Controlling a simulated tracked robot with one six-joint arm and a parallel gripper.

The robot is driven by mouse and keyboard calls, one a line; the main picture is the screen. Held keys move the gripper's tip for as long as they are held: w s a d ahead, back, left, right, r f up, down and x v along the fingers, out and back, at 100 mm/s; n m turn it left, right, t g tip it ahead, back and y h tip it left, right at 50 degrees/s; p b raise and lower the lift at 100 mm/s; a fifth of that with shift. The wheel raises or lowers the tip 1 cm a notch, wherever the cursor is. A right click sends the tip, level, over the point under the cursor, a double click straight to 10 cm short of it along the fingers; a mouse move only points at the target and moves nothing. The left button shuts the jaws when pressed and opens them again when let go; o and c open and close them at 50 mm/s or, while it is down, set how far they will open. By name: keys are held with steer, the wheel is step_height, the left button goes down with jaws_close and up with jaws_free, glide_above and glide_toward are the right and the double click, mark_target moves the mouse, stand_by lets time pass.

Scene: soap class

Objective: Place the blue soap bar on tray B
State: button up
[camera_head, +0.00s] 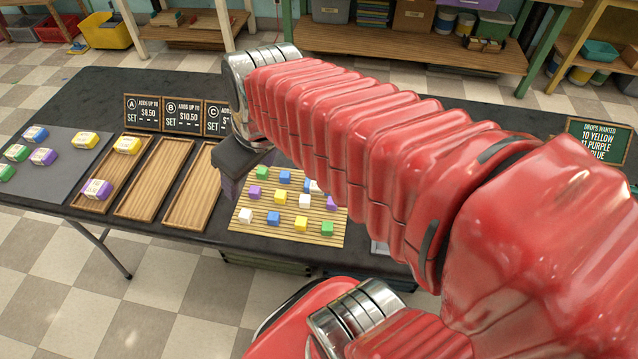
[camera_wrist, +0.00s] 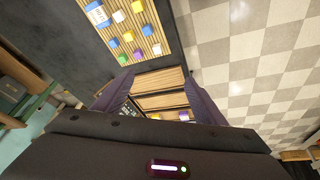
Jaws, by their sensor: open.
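A blue soap bar (camera_head: 35,133) with a pale label lies at the back of the grey mat at far left. Another blue bar with a white label (camera_wrist: 97,14) shows beside the small cubes in the wrist view; my arm may hide it in the head view. Tray B (camera_head: 155,180), the middle wooden tray, is empty. It also shows partly between my fingers in the wrist view (camera_wrist: 163,101). My gripper (camera_wrist: 155,88) is open, with nothing seen between its fingers. In the head view it hangs between tray C and the slatted mat, its fingers partly hidden.
Tray A (camera_head: 116,173) holds a yellow bar (camera_head: 127,145) and a purple bar (camera_head: 97,188). Tray C (camera_head: 190,190) looks empty. The grey mat (camera_head: 60,180) bears several bars. A slatted mat (camera_head: 262,232) bears several small cubes. Price signs (camera_head: 183,114) stand behind the trays.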

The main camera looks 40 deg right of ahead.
steer(key=d+f+n+y, duration=0.1)
steer(key=d+f, duration=0.4)
steer(key=d, duration=0.3)
steer(key=w+d+f+n, duration=0.1)
steer(key=d+f+n, duration=0.1)
steer(key=d+f, duration=0.3)
steer(key=d+f+n+y, duration=0.1)
steer(key=d+f, duration=0.4)
steer(key=d, duration=0.8)
steer(key=shift+w+d+f+n+g+y, duration=0.15)
steer(key=shift+w+d+n+g+y, duration=0.15)
steer(key=shift+n, duration=0.4)
steer(key=shift+x, duration=4.3)
steer(key=shift+x, duration=2.6)
steer(key=shift+c, duration=0.5)
